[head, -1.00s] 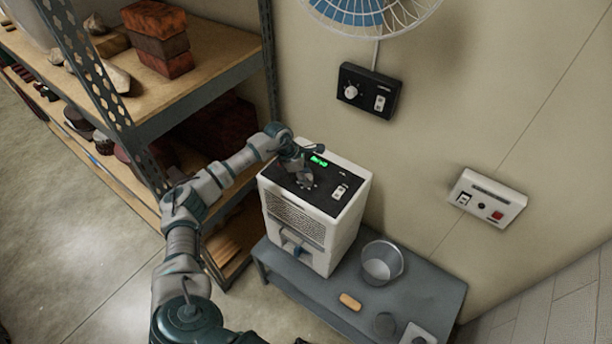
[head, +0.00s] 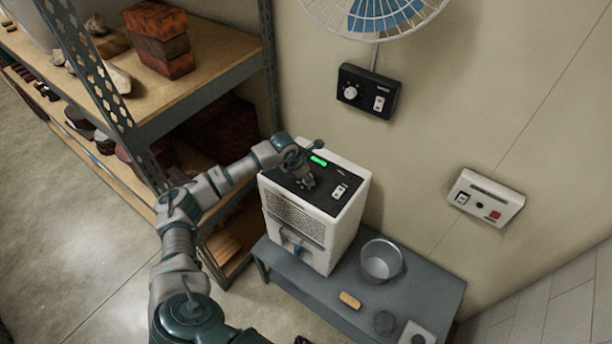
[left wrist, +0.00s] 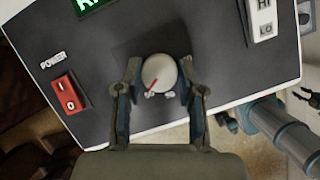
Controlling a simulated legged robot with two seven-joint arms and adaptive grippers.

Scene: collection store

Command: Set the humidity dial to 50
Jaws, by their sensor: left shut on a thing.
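The white dehumidifier (head: 342,222) with a black top panel stands on a grey bench. Its humidity dial (left wrist: 158,70) is a round pale knob with a red pointer line, which points to the lower left in the left wrist view. My left gripper (left wrist: 160,85) is shut on the dial, one finger on each side. In the head view my left gripper (head: 306,178) is over the panel and mostly hides the dial. A green display (head: 318,161) is lit; its text is cut off in the wrist view and unreadable in the head view.
The panel also has a red power switch (left wrist: 70,93) and a HI/LO switch (left wrist: 262,18). A metal bucket (head: 381,262) stands on the bench (head: 285,268). Shelving (head: 205,85) is at the left. A black control box (head: 368,91) and a white one (head: 487,197) are on the wall.

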